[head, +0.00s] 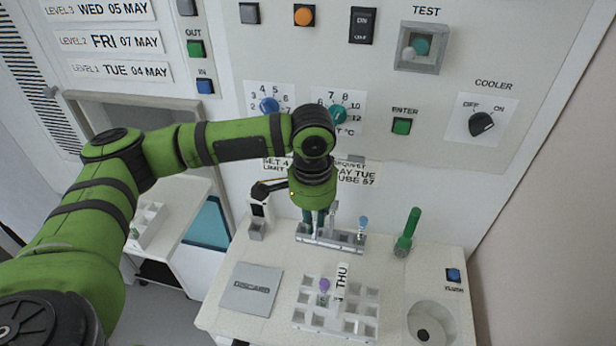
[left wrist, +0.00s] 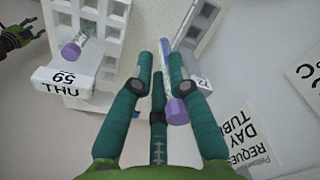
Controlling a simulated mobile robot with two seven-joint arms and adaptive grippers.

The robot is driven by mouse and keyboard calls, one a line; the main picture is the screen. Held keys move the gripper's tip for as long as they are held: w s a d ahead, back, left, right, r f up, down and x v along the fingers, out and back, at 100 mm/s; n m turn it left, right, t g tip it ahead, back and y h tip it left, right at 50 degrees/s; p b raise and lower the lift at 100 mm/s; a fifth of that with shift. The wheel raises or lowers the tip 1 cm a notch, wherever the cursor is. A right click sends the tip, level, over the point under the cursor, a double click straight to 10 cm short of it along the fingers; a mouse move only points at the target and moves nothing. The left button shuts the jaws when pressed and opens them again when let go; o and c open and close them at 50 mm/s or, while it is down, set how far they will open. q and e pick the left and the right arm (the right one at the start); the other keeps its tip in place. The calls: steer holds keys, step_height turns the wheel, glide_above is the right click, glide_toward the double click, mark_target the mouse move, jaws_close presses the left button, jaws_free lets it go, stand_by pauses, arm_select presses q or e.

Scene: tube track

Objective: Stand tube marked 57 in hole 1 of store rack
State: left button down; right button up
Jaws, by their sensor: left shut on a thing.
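My left gripper (head: 316,218) points down over the grey rack (head: 350,245) at the foot of the panel. In the left wrist view it (left wrist: 165,75) is shut on a purple-capped tube (left wrist: 174,110); the tube's number cannot be read. A blue-capped tube (head: 363,224) stands in the grey rack. A purple-capped tube (head: 324,285) with a THU label (head: 341,280) stands in the white rack (head: 368,310); its label reads THU 59 in the left wrist view (left wrist: 62,80). Another white rack (head: 148,222) sits at left. What seems my right gripper (left wrist: 18,36) shows small and blurred.
A discard plate (head: 251,290) lies left of the white rack. A green tube-like thing (head: 407,232) stands at right, behind a round basin (head: 432,322). The panel wall with knobs and buttons rises close behind the grey rack.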

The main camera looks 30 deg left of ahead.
arm_select(q)
steer(key=w+a+m+p, duration=0.4)
steer(key=a+m+p, duration=0.1)
steer(key=a+m, duration=0.1)
arm_select(e)
step_height(320, 180, up, 6)
steer(key=a, duration=0.2)
arm_select(q)
steer(key=shift+m+h, duration=0.3)
steer(key=shift+h, duration=0.1)
steer(key=f+b, duration=0.1)
steer(key=b, duration=0.1)
steer(key=f+b, duration=0.3)
steer(key=b, duration=0.1)
steer(key=shift+w+a+f+b, duration=0.15)
steer(key=shift+w+f+b, duration=0.1)
steer(key=shift+w+b, duration=0.1)
arm_select(e)
step_height(320, 180, down, 6)
steer(key=d, duration=0.1)
steer(key=shift+s+f, duration=0.15)
steer(key=shift+a, duration=0.1)
arm_select(q)
steer(key=shift+p, duration=0.45)
steer(key=shift+f+t, duration=0.1)
steer(key=shift+t, duration=0.2)
arm_select(e)
steer(key=shift+r, duration=0.6)
